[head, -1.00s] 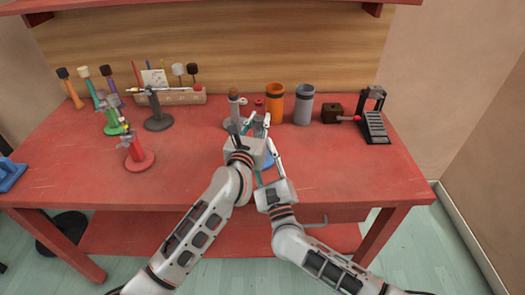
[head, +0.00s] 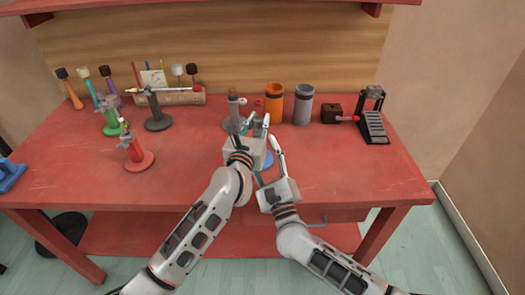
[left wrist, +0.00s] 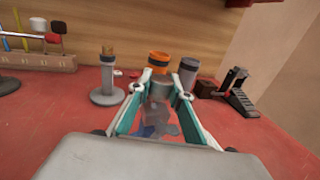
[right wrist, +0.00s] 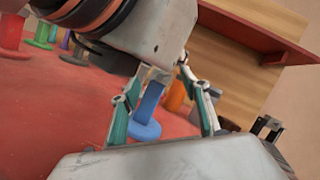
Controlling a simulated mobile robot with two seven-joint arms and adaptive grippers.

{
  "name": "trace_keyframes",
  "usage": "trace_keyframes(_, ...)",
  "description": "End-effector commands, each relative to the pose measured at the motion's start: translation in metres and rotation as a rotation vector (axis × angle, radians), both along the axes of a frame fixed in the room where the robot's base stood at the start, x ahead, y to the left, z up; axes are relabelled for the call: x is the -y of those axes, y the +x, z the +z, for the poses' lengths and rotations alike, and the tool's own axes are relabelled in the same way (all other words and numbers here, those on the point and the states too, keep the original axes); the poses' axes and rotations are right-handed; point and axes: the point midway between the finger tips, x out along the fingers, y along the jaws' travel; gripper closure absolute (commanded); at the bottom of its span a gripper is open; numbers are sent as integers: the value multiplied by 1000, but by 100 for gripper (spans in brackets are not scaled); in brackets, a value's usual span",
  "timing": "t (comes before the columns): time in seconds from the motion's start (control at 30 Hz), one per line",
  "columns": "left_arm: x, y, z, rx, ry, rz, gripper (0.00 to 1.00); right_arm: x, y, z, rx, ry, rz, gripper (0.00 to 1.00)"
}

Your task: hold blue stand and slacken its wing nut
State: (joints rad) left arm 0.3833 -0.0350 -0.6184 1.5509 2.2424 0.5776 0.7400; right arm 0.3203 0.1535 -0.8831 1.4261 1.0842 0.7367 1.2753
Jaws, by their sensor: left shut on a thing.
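The blue stand is mostly hidden in the head view; part of its round base (head: 268,159) shows beside my left gripper (head: 257,122). In the right wrist view its blue post (right wrist: 149,102) rises from that base. My left gripper is shut on the stand's grey upper part (left wrist: 160,92), which sits between its fingers in the left wrist view. My right gripper (right wrist: 163,108) is open, its fingers apart with the blue post seen between and beyond them. I cannot make out the wing nut.
A grey stand (head: 234,108), an orange cup (head: 274,103) and a grey cup (head: 303,105) stand behind the grippers. Red (head: 137,155), green (head: 111,118) and dark (head: 156,115) stands are at left. The red bench's (head: 350,180) right front is clear.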

Motion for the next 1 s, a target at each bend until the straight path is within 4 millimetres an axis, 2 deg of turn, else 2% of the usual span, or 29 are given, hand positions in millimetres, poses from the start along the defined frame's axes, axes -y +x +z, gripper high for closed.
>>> trace_keyframes(0.17,0,0,0,0,0,0,100,0,-2,-1,-1,0,1,54)
trace_keyframes(0.27,0,0,0,0,0,0,100,3,-11,-5,-2,0,1,54)
trace_keyframes(0.7,0,0,0,0,0,0,100,27,-87,-30,-2,-1,2,54)
trace_keyframes(0.83,0,0,0,0,0,0,100,31,-101,-35,-1,0,0,54)
trace_keyframes(1.0,0,0,0,0,0,0,100,34,-109,-37,0,0,0,54)
